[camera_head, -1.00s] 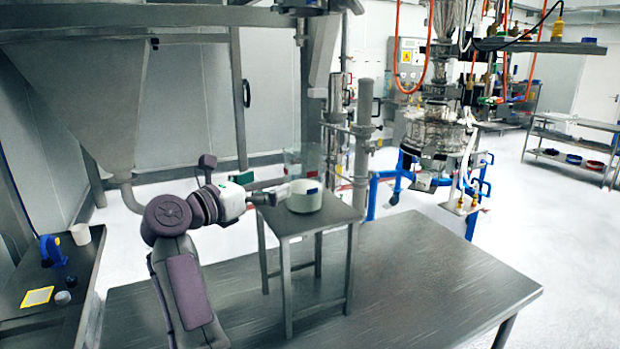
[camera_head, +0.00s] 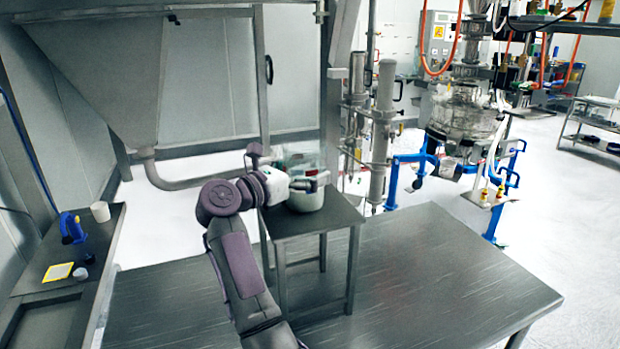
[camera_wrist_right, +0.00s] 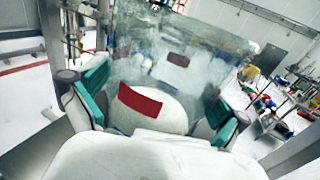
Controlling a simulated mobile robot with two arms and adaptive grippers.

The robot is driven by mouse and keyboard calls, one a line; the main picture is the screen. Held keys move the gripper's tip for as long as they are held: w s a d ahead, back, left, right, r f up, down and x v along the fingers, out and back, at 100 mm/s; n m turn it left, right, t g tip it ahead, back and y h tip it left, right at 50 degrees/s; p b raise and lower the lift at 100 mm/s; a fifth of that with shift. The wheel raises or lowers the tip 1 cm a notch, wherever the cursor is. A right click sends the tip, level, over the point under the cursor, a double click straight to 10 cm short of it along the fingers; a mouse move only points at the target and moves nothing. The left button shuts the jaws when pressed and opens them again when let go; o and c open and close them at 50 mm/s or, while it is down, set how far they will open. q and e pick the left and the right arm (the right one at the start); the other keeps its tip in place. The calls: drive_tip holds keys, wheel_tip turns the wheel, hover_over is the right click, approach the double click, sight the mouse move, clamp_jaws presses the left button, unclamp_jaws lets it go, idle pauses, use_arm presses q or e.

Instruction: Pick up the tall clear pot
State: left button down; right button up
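The tall clear pot (camera_head: 298,158) stands on a small grey stand, with a pale rounded part (camera_head: 306,200) at its lower end. My right gripper (camera_head: 316,181) is at the pot's near side, level with its middle. In the right wrist view the clear pot (camera_wrist_right: 180,60) fills the space between the two spread teal-padded fingers, above a white round part with a red label (camera_wrist_right: 140,101). The fingers are wide apart on either side; firm contact cannot be told. My left gripper is not in view.
The small stand (camera_head: 345,215) rises from a large metal table (camera_head: 430,270), whose right side is clear. A side bench (camera_head: 50,330) at left holds a blue tool (camera_head: 73,228) and a white cup (camera_head: 100,211). Metal pipework (camera_head: 385,120) stands behind the pot.

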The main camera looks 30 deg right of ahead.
drive_tip(key=shift+a+r, duration=0.2)
drive_tip(key=shift+a, duration=0.3)
drive_tip(key=shift+c, duration=1.2)
drive_tip(key=shift+a, duration=0.15)
drive_tip(key=shift+c, duration=2.8)
drive_tip(key=shift+d, duration=0.45)
drive_tip(key=shift+c, duration=0.7)
drive_tip(key=shift+a, duration=0.1)
